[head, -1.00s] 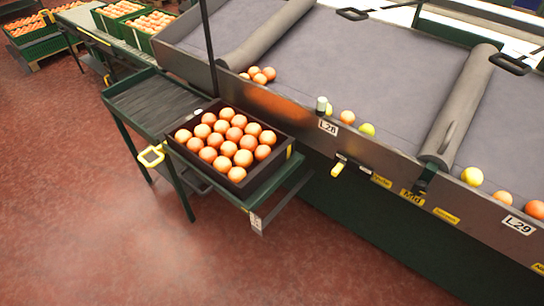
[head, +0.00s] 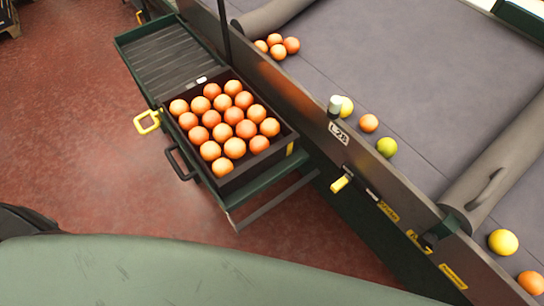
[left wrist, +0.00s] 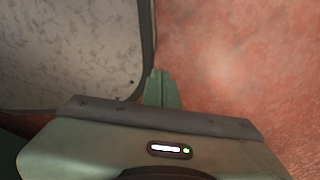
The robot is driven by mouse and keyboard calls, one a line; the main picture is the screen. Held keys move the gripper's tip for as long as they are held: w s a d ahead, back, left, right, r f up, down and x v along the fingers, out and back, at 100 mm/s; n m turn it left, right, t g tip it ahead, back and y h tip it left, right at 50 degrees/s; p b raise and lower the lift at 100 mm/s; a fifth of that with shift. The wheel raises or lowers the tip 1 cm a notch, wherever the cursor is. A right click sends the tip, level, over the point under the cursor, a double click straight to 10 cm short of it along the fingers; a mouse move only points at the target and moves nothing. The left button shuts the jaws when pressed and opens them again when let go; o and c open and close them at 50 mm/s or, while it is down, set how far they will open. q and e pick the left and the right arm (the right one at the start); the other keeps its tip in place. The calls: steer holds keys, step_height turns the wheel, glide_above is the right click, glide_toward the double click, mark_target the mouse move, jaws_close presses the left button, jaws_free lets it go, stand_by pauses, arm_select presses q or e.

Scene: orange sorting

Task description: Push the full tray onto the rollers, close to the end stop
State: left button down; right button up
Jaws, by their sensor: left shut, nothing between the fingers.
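The dark tray (head: 262,166), full of oranges, sits on the near part of the green stand in the head view. Its black handle (head: 180,163) faces left. The bare rollers (head: 172,58) lie just beyond its far edge. A raised green rim (head: 128,38) closes the far end of the rollers, well apart from the tray. In the left wrist view my left gripper (left wrist: 162,88) shows as a dark green fingertip, shut and empty, above the red floor. It touches no tray there. My right gripper is in neither view.
The grading machine's metal side wall (head: 315,120) runs along the stand's right side. A yellow handle (head: 147,121) sticks out on the stand's left. A yellow lever (head: 341,183) juts from the machine. Red floor (head: 80,130) left of the stand is clear.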

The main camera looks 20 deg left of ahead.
arm_select(q)
steer(key=w+d+r+t+b, duration=0.1)
steer(key=w+d+r, duration=0.2)
steer(key=w+r, duration=1.25)
steer(key=w+d+r+n+t+h+b, duration=0.1)
steer(key=w+r, duration=0.1)
steer(key=r, duration=1)
steer(key=w+d+r+t, duration=0.1)
steer(key=w+r, duration=0.1)
steer(key=r, duration=1)
steer(key=w+d+r+n+g+h, duration=0.1)
steer(key=w+d+r+n, duration=0.1)
steer(key=w+d+r, duration=0.3)
steer(key=w+d+n+g+h, duration=0.1)
steer(key=w+d+n+h, duration=0.1)
steer(key=d, duration=0.5)
steer(key=w+a+r+n+g+y, duration=0.2)
steer(key=w+a+r+n+y, duration=0.3)
steer(key=n, duration=0.3)
steer(key=h+b, duration=0.1)
steer(key=b, duration=0.1)
glide_toward(261, 174)
steer(key=s+f, duration=0.1)
steer(key=s+d+f, duration=0.1)
steer(key=s+f, duration=0.1)
steer(key=shift+d+f, duration=0.1)
steer(key=shift+w+a, duration=0.4)
steer(key=shift+a, duration=0.2)
